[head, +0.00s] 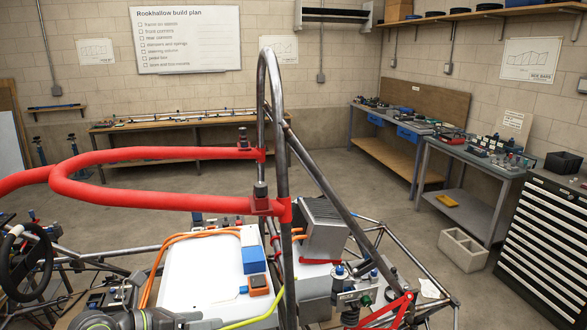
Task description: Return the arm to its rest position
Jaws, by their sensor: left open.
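My left arm, grey with green trim, shows at the bottom edge, low over the white box on the chassis. Its gripper (190,319) is open beside the lower part of that white box (203,280); most of it is cut off by the frame edge, and I see nothing held. My right gripper is not in view. The tube chassis has a tall grey hoop (281,150) in the middle, with red padded tubes (150,197) running left from it.
A steering wheel (12,262) stands at the left. Orange cables (170,245) and a finned grey block (325,228) sit on the chassis. Workbenches (180,124) line the back and right walls. A concrete block (463,250) and black drawer cabinet (545,235) stand right. Floor between is clear.

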